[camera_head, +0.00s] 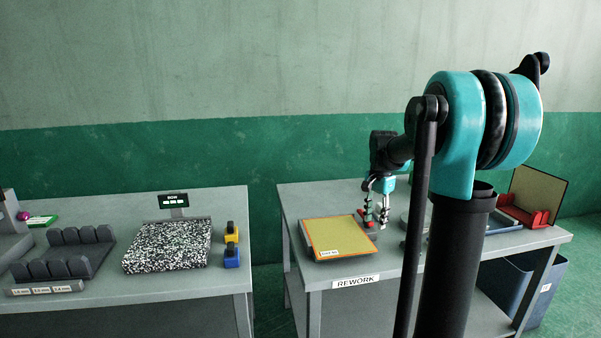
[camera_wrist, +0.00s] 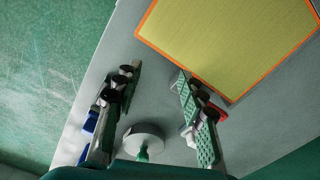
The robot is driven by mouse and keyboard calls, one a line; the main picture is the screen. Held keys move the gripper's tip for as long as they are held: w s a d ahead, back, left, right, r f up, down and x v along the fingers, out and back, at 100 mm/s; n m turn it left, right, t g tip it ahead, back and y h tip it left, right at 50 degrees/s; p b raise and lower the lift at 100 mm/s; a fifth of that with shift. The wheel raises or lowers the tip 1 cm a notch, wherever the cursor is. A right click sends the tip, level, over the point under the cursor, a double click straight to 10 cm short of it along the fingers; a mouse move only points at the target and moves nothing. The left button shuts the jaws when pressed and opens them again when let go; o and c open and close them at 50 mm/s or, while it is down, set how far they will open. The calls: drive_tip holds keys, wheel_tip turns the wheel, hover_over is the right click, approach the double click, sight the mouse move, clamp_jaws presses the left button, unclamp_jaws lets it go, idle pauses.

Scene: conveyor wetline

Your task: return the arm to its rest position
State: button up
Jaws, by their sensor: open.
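My gripper (camera_head: 377,208) is above the rework table (camera_head: 290,196), beside the right edge of a yellow panel with an orange border (camera_head: 340,233). In the wrist view my gripper (camera_wrist: 157,77) has its two fingers well apart, with nothing held between them. The yellow panel (camera_wrist: 230,40) lies beyond the fingertips there. A round grey disc with a green part (camera_wrist: 143,137) shows between the fingers, lower in the picture. My arm rises from the column at the right and reaches over the table; it hides part of the tabletop.
A red rack (camera_head: 525,215) and an upright framed panel (camera_head: 538,188) stand at the table's right end. A blue bin (camera_head: 545,290) is below. The left table holds a speckled slab (camera_head: 168,246), a dark slotted rack (camera_head: 65,255) and small yellow (camera_head: 231,232) and blue (camera_head: 231,258) items.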

drive_tip(key=s+a+f+n+t, duration=0.2)
drive_tip(key=s+f+n, duration=0.3)
drive_tip(key=s+f, duration=0.3)
drive_tip(key=s+a+f+n+t, duration=0.2)
drive_tip(key=s+f+n, duration=0.4)
drive_tip(key=s, duration=1.1)
drive_tip(key=shift+s+a+f, duration=0.3)
drive_tip(key=shift+a+f, duration=0.25)
drive_tip(key=shift+f, duration=0.35)
drive_tip(key=shift+d, duration=0.15)
